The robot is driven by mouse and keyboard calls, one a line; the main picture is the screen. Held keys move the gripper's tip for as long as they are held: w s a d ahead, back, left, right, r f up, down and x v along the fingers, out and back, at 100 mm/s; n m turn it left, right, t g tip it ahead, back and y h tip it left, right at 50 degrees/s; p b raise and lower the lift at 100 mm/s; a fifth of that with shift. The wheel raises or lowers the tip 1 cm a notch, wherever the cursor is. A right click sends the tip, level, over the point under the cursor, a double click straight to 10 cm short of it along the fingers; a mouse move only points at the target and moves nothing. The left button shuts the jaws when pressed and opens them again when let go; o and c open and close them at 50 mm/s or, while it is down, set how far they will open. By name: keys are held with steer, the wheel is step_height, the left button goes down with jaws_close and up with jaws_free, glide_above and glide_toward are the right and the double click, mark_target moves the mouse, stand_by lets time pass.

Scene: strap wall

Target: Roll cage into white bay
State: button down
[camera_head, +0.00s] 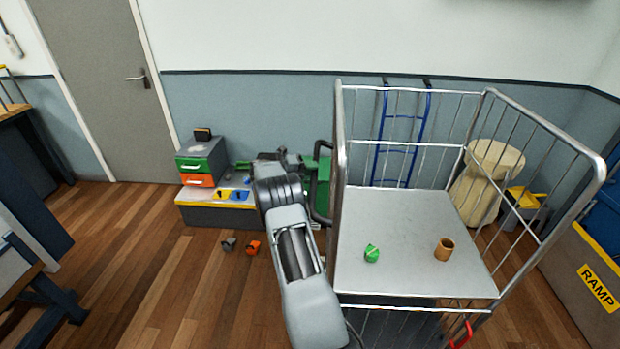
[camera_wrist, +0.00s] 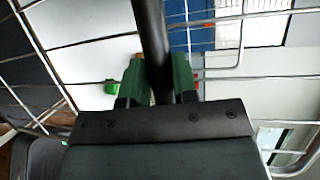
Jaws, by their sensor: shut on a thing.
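The roll cage (camera_head: 410,283) stands upright right of centre in the head view, with wire sides and a pale grey deck. A black tube handle (camera_head: 323,215) runs up its left side. In the wrist view, my gripper (camera_wrist: 156,82) has its green fingers on either side of this black bar (camera_wrist: 152,35) and is shut on it. In the head view my arm reaches the cage's left side and partly hides the gripper. I cannot make out a white bay on the visible floor.
A green object (camera_head: 372,254) and a brown cup (camera_head: 444,249) sit on the deck. A drawer unit (camera_head: 215,213) stands left of the cage, with small things on the floor before it. A blue hand truck (camera_head: 402,150) is behind; a RAMP box (camera_head: 590,285) is right. Floor at left is fairly clear.

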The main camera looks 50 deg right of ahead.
steer(key=shift+a+f, duration=0.1)
steer(key=shift+f, duration=0.3)
steer(key=c, duration=1.1)
jaws_free()
steer(key=shift+c, duration=0.2)
steer(key=shift+o, duration=1.1)
steer(key=shift+r, duration=0.15)
steer(key=b+v, duration=0.2)
steer(key=v, duration=1.1)
steer(key=shift+w+a, duration=0.2)
steer(key=shift+a, duration=0.05)
steer(key=shift+r, duration=0.15)
